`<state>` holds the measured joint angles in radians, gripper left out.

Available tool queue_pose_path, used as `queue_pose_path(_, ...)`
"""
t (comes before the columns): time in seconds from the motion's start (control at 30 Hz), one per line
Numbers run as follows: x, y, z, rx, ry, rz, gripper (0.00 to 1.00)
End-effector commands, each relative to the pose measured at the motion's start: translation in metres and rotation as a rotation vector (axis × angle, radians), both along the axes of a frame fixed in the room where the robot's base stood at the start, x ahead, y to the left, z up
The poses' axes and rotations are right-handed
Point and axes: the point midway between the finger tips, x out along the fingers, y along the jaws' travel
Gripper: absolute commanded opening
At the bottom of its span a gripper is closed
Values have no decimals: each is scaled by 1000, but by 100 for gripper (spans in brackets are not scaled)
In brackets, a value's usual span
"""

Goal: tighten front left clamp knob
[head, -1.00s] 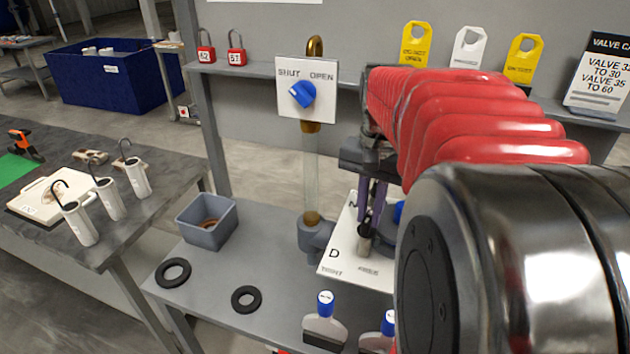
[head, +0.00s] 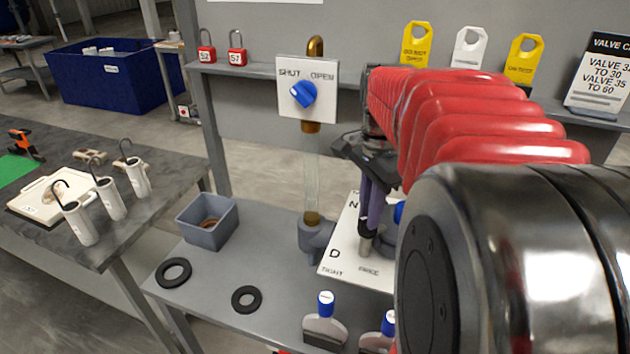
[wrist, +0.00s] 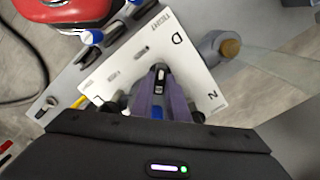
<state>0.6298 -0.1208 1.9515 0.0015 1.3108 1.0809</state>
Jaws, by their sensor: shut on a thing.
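My gripper (head: 370,228) points down over the left part of a white plate (head: 335,258) marked D, N, TIGHT and FREE. Its purple fingers are shut on a small grey upright knob, which shows just below the fingertips (head: 365,247). In the wrist view the fingertips (wrist: 160,76) close around a dark knob end with a pale mark. A blue part shows behind the gripper (head: 399,212), partly hidden. The knob's pointer direction is too small to tell. My red and black arm hides the right part of the plate.
Two blue-topped handles (head: 325,303) (head: 389,323) stand in front of the plate. A pipe fitting (head: 314,238) with a clear tube stands close at its left. A grey bin (head: 207,222) and two black rings (head: 246,299) lie farther left, with bare bench between.

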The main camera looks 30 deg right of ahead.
Motion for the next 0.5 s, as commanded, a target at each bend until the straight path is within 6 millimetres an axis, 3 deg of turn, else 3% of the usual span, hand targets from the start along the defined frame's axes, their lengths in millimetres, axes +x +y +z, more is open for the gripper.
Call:
queue_pose_path(0.37,-2,-3,0,-6,5,-7,0)
queue_pose_path(0.4,-2,-3,0,-5,5,-7,17)
queue_pose_path(0.5,-2,-2,0,-5,4,-6,24)
